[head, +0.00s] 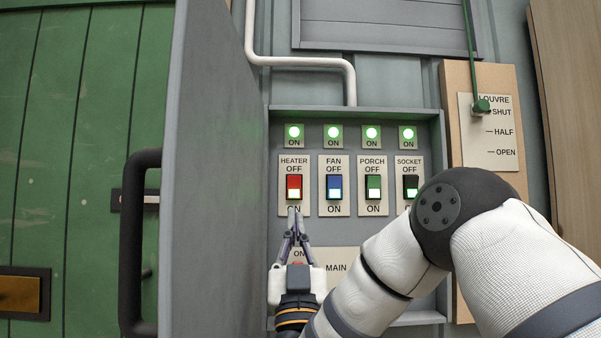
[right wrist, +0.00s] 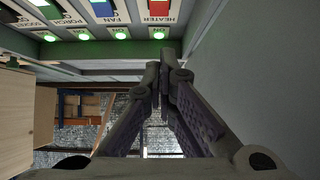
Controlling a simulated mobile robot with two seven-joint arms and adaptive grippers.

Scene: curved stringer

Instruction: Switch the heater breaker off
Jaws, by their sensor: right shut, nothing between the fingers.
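The heater breaker (head: 294,187) is a red rocker switch on a plate marked OFF above and ON below. Its lower end shows a bright white part at the ON side, and the green lamp (head: 294,132) above it is lit over the word ON. My right gripper (head: 293,212) is shut and empty, its tips pointing up just below the red rocker, over the lower edge of the heater plate. I cannot tell whether the tips touch the panel. In the right wrist view the red rocker (right wrist: 159,8) shows at the top edge, beyond the closed fingertips (right wrist: 163,68). My left gripper is not in view.
The fan (head: 334,187), porch (head: 373,187) and socket (head: 410,185) breakers stand to the right, their lamps lit green. The MAIN plate (head: 338,262) is below, partly hidden by my arm. The open grey cabinet door (head: 220,180) stands close on the left. A louvre control (head: 481,106) is at right.

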